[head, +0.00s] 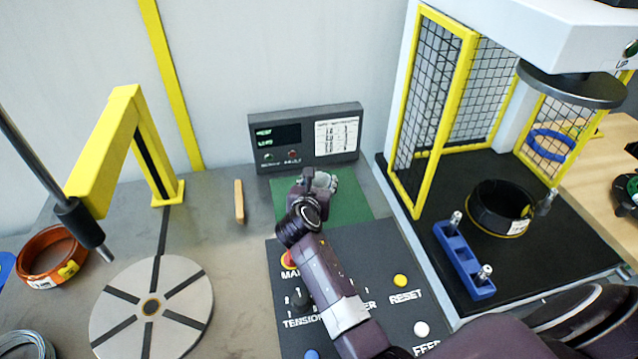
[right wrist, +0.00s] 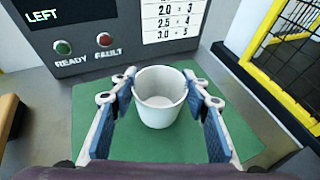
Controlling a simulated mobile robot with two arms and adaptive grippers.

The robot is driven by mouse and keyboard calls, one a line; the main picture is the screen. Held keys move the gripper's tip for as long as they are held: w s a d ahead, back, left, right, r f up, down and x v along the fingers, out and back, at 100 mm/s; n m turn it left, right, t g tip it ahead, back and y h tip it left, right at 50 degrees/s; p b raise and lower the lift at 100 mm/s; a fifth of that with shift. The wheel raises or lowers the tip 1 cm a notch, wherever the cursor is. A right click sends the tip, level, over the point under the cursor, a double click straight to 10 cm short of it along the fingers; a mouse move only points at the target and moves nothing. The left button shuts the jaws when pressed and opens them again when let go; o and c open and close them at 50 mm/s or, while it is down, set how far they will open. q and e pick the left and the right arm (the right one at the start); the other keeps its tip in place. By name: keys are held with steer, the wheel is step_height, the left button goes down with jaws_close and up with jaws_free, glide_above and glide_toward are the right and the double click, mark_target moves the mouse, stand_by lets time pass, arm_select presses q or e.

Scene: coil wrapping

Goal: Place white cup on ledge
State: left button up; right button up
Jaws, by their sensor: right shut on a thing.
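A white cup (right wrist: 160,112) stands upright between the two blue-padded fingers of my right gripper (right wrist: 159,80) in the right wrist view. The gripper is shut on the cup's sides. The cup is over the green mat (right wrist: 88,122); I cannot tell whether it touches the mat. In the head view my right gripper (head: 318,184) is over the back of the green mat (head: 352,207), in front of the grey display box, and largely hides the cup. No part is clearly marked as the ledge. My left gripper is not in view.
The display box (head: 262,146) stands directly behind the mat. A wooden stick (head: 239,202) lies left of it. A dark control panel (head: 385,250) lies in front. A yellow mesh guard (head: 408,190) stands to the right, a slotted turntable (head: 180,290) at front left.

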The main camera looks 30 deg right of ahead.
steer(key=shift+f, duration=0.45)
steer(key=shift+f, duration=0.1)
steer(key=o, duration=1.1)
steer(key=shift+c, duration=0.2)
